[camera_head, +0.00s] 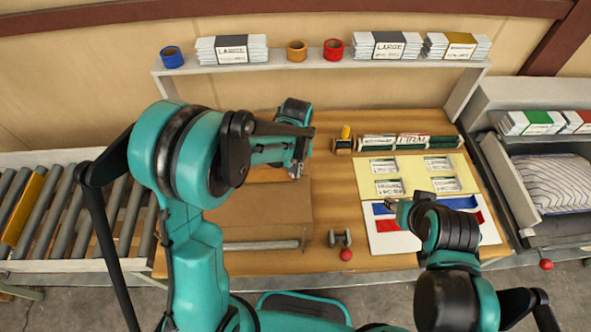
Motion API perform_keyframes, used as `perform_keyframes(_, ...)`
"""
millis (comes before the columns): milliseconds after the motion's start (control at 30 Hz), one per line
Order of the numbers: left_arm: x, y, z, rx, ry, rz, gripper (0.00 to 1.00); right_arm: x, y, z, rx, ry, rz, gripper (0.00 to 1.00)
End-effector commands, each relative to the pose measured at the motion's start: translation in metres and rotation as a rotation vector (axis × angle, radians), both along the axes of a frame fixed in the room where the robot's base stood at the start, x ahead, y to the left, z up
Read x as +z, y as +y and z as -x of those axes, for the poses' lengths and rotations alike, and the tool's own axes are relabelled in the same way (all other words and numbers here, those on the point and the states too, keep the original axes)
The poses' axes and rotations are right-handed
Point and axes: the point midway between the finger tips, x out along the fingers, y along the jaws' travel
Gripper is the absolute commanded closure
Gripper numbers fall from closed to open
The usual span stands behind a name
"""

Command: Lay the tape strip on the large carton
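The brown carton (262,208) lies on the wooden table in front of me, partly hidden behind my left arm. My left gripper (297,172) is over the carton's far right corner, pointing down. Its fingertips are small and I cannot tell whether they hold anything. Blue tape (458,202) and red tape (388,226) lie on a white board (409,241) at the right. My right gripper (394,204) is at the board's left part, close to the blue tape's left end. Its finger gap is too small to make out.
A yellow board with label cards (413,177) lies behind the tape board. A small dispenser (344,144) stands at the table's back. A grey bar (260,245) lies before the carton. A roller conveyor (80,212) is at left. A shelf (290,65) holds tape rolls.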

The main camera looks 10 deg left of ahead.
Motion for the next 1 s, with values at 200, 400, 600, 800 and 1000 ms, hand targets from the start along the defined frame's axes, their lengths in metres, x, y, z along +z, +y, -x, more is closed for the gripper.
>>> perform_keyframes(200,-0.0026,0.0000,0.0000,0.000,0.000,0.000,1.00,-0.0027,0.0000,0.0000,0.000,0.000,0.000,0.60)
perform_keyframes(400,-0.0050,0.0001,0.0000,0.000,0.000,0.000,1.00,-0.0052,0.0000,0.0000,0.000,0.000,0.000,0.60)
perform_keyframes(600,-0.0073,0.0001,0.0000,0.000,0.000,0.000,1.00,-0.0075,0.0000,0.0000,0.000,0.000,0.000,0.60)
perform_keyframes(800,-0.0071,0.0000,0.0000,0.000,0.000,0.000,0.71,-0.0072,0.0000,0.0000,0.000,0.000,0.000,0.60)
perform_keyframes(1000,-0.0071,0.0000,0.0000,0.000,0.000,0.000,0.71,-0.0072,0.0000,0.0000,0.000,0.000,0.000,0.60)
